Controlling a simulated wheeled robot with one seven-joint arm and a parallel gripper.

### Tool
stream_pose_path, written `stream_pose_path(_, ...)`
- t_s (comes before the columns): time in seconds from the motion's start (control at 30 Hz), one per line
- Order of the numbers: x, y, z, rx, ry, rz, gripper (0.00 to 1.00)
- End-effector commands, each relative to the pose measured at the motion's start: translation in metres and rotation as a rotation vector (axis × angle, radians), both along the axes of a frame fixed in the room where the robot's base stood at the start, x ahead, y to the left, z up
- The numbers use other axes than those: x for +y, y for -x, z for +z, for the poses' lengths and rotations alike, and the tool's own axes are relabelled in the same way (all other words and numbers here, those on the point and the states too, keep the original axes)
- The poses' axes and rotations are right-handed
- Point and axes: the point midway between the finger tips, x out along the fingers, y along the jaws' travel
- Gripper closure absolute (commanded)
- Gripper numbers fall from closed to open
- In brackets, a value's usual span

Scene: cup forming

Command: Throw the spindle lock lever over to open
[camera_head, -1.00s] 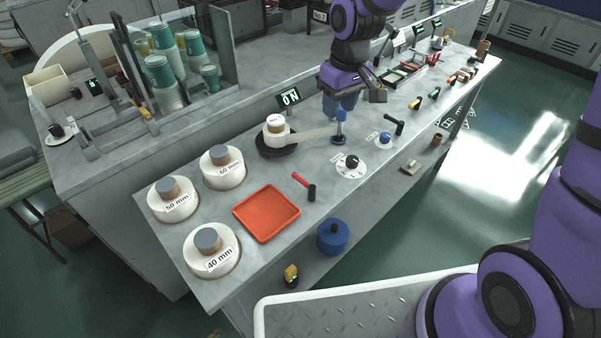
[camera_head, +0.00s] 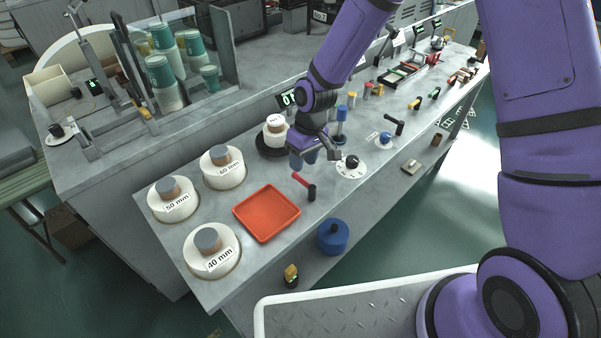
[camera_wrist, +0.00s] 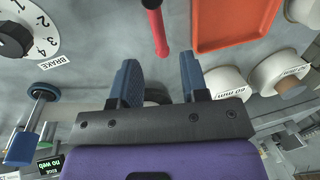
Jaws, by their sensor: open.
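The lever (camera_head: 301,180) has a red handle and a black pivot (camera_head: 311,192). It lies on the bench between the orange tray and the numbered dial, its handle pointing up and left. In the wrist view the red handle (camera_wrist: 158,30) shows at top centre, just beyond my fingertips. My gripper (camera_head: 303,161) is open and empty, fingers down, above the bench between the lever and the mounted roll. The two blue fingers (camera_wrist: 160,75) stand apart and do not touch the lever. The mounted white roll (camera_head: 276,129) on its black disc is partly hidden by my gripper.
An orange tray (camera_head: 266,213) lies left of the lever. The brake dial (camera_head: 351,167) and a blue-topped post (camera_head: 341,114) are to the right. A blue container (camera_head: 333,237) sits in front, lower down.

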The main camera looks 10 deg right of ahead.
Motion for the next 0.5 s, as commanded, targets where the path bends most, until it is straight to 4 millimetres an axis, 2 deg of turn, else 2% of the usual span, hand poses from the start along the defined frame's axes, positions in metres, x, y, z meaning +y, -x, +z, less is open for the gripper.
stream_pose_path(0.03, 0.002, 0.002, -0.010, 0.003, 0.001, 0.003, 0.59)
stream_pose_path(0.2, 0.005, 0.004, -0.032, 0.002, 0.000, -0.001, 0.59)
stream_pose_path(0.5, 0.007, 0.006, -0.046, 0.000, 0.000, -0.001, 0.59)
